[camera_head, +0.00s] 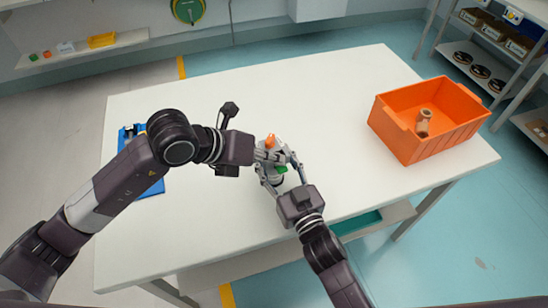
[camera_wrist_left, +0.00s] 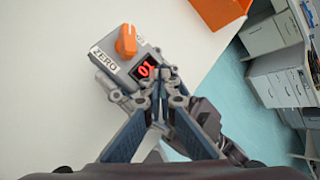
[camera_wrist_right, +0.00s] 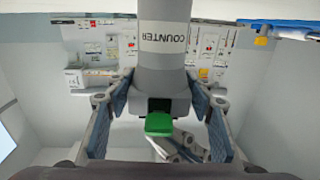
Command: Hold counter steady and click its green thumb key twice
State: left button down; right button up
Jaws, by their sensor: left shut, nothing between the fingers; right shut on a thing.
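The grey counter (camera_head: 275,181) stands upright at the table's near middle. Its head with an orange knob (camera_wrist_left: 126,41), a ZERO label and a red display (camera_wrist_left: 147,69) reading 01 shows in the left wrist view. The green thumb key (camera_wrist_right: 158,124) sticks out of the handle, which is marked COUNTER, in the right wrist view. My right gripper (camera_wrist_right: 158,88) is shut around the handle, one finger on each side. My left gripper (camera_wrist_left: 160,88) is shut and empty beside the counter's head. Its fingers show close to the green key in the right wrist view; I cannot tell whether they touch it.
An orange crate (camera_head: 412,145) with a brown fitting (camera_head: 423,123) inside stands at the table's right. A blue tray (camera_head: 154,188) lies at the left, partly behind my left arm. The white table (camera_head: 290,80) is clear behind the counter.

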pick_arm(q)
jog(key=shift+f, duration=0.3)
jog(key=shift+s, duration=0.1)
jog(key=shift+r, duration=0.35)
notch_tip(320, 180, up, 6)
dwell(0.8)
dwell(0.4)
